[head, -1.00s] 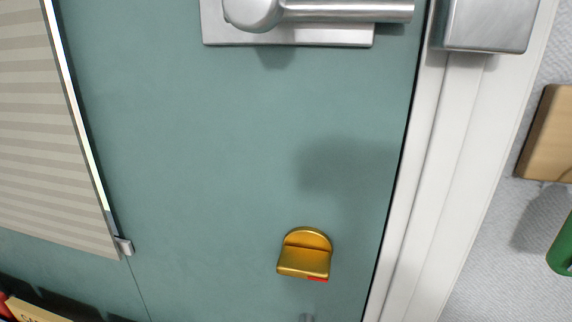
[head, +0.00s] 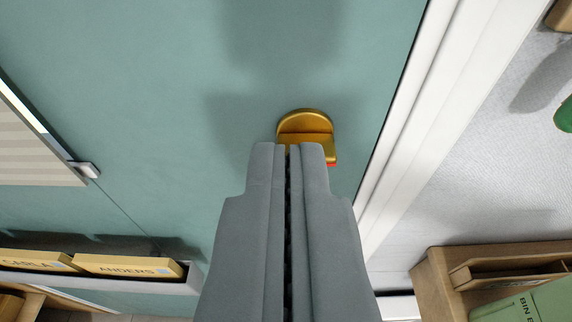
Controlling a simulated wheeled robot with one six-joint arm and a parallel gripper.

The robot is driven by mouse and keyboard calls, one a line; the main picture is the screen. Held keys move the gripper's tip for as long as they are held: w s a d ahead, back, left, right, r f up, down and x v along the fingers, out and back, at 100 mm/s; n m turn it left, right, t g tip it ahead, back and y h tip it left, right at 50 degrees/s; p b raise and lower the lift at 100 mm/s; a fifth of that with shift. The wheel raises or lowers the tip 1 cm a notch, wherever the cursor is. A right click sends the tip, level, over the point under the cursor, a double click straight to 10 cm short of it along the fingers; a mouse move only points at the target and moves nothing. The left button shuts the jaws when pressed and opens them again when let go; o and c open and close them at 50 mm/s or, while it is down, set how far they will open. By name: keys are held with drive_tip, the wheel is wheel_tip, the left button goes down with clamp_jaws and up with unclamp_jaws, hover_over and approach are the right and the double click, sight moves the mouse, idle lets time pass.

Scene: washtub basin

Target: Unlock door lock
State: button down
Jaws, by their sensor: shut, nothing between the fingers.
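A gold door lock (head: 306,124) with a thumb-turn sits on the teal door (head: 170,90), left of the door's right edge. A bit of red shows at its lower right. My gripper (head: 288,146) is shut and empty, pointing up the picture. Its tips overlap the lower left of the lock in view and hide part of it. I cannot tell whether they touch it.
A white door frame (head: 412,130) runs along the right. A wooden shelf unit (head: 440,285) with a green bin stands at the lower right. A name-tagged rack (head: 150,278) is at the lower left, and a striped panel (head: 30,150) with a metal clip is at the left.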

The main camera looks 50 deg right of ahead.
drive_tip(key=x, duration=0.7)
drive_tip(key=shift+w+d+f, duration=0.1)
drive_tip(key=shift+w+d, duration=0.05)
drive_tip(key=shift+d, duration=0.05)
drive_tip(key=f, duration=0.2)
drive_tip(key=shift+w+d+f, duration=0.15)
drive_tip(key=shift+d+f, duration=0.05)
drive_tip(key=shift+f, duration=0.85)
